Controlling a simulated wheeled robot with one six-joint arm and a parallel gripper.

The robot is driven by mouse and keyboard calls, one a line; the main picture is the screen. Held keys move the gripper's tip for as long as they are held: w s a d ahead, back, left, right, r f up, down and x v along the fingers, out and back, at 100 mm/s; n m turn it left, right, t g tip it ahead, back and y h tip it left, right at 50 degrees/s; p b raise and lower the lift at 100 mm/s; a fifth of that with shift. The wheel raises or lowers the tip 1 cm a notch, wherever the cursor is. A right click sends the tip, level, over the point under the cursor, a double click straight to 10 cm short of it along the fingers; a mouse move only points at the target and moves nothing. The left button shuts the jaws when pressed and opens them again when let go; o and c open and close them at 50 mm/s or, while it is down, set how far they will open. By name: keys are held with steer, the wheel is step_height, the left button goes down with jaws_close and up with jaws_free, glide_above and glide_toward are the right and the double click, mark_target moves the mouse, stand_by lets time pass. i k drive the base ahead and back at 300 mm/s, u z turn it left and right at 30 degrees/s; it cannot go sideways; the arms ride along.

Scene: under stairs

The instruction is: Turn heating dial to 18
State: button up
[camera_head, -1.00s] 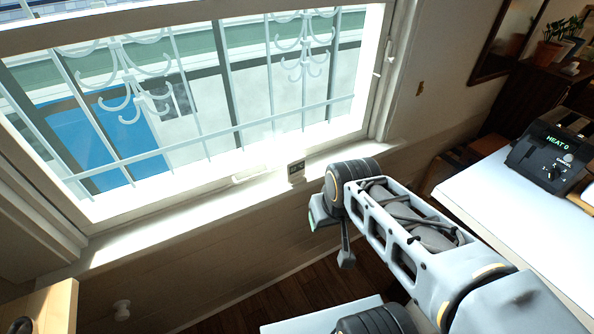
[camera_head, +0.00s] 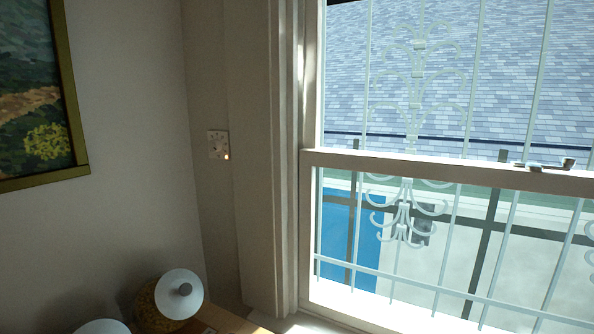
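No dial with heat numbers can be made out in the current head view. A small whitish wall plate (camera_head: 218,145) is on the wall left of the window, with a glowing orange spot at its lower right. Its markings are too small to read. The black unit with the "HEAT 0" display is out of view now. My gripper and arm are not in view.
A barred window (camera_head: 420,160) fills the right side. A framed painting (camera_head: 40,95) hangs at the left. A round yellowish object with a white top (camera_head: 178,294) stands at the bottom on a wooden surface (camera_head: 228,321), beside another white-topped object (camera_head: 103,327).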

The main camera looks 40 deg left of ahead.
mark_target(215, 146)
steer(key=u, duration=2.2)
